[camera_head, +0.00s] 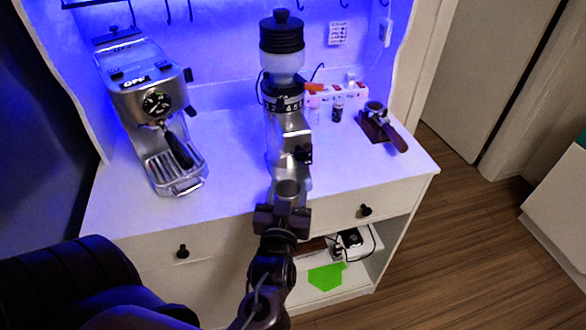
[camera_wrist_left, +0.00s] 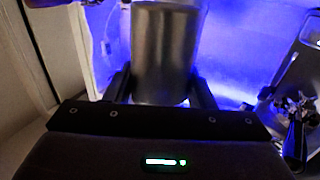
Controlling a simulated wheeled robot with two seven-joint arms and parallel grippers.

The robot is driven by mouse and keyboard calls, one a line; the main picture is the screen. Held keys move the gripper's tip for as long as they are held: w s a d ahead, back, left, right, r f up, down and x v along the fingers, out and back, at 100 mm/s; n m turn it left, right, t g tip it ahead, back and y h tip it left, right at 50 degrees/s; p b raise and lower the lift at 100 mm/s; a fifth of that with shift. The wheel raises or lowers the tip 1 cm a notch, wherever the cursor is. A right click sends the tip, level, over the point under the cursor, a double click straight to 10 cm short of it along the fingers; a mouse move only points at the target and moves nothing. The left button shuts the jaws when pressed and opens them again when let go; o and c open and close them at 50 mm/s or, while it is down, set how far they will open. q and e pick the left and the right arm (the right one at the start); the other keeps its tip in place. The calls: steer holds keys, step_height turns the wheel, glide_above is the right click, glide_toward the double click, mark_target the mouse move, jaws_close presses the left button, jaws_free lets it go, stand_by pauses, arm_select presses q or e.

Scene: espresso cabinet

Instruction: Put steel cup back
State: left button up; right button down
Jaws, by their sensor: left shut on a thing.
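My left gripper (camera_head: 281,212) is shut on a steel cup (camera_head: 290,190), at the front of the white counter, before the grinder. In the left wrist view, the steel cup (camera_wrist_left: 165,45) stands between the two fingers of my left gripper (camera_wrist_left: 162,90), one on each side. The cup looks upright. I cannot tell whether its base touches the counter. The grinder (camera_head: 283,65), with a clear hopper and black lid, stands just behind the cup. My right gripper is in neither view.
An espresso machine (camera_head: 153,105) stands at the left of the counter (camera_head: 230,150). A portafilter (camera_head: 383,125) rests on a stand at the right. A white power strip (camera_head: 345,95) lies along the back. The counter between machine and grinder is clear.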

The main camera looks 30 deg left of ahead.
mark_target(290, 182)
arm_select(q)
steer(key=b+x, duration=0.1)
steer(key=x, duration=0.4)
steer(key=shift+w, duration=0.4)
steer(key=shift+w+a, duration=0.35)
steer(key=b+x, duration=0.2)
steer(key=x, duration=0.1)
steer(key=shift+w+a, duration=0.2)
steer(key=shift+w, duration=0.15)
steer(key=shift+f+b, duration=0.4)
steer(key=shift+f, duration=0.05)
steer(key=shift+s+d+r, duration=0.1)
steer(key=shift+s+r, duration=0.1)
steer(key=shift+r, duration=0.05)
steer(key=shift+f, duration=0.25)
steer(key=o, duration=1)
steer(key=shift+r, duration=0.1)
